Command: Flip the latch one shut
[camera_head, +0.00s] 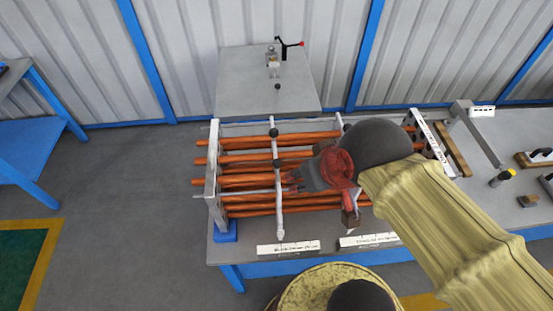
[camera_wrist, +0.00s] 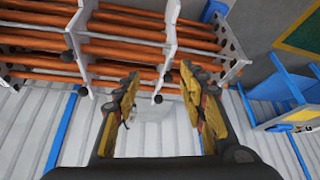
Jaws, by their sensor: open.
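No part is clearly readable as latch one. A rack of copper-coloured tubes (camera_head: 238,144) has pale upright bars with dark round knobs. One bar (camera_head: 278,205) stands left of my gripper (camera_head: 296,182), which reaches in over the tubes from the right. In the wrist view my gripper (camera_wrist: 160,78) has its two yellow-padded jaws apart, with nothing held. A pale bar (camera_wrist: 169,45) and a dark knob (camera_wrist: 158,99) show between the jaws; contact cannot be told. My arm hides the rack's right part.
The grey plate (camera_head: 240,85) lies behind the rack. The blue-edged workbench (camera_head: 300,262) carries white label strips (camera_head: 288,247) in front. Several tools and wooden blocks (camera_head: 528,200) lie at the right. A blue table (camera_head: 30,150) stands at the left, with open floor between.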

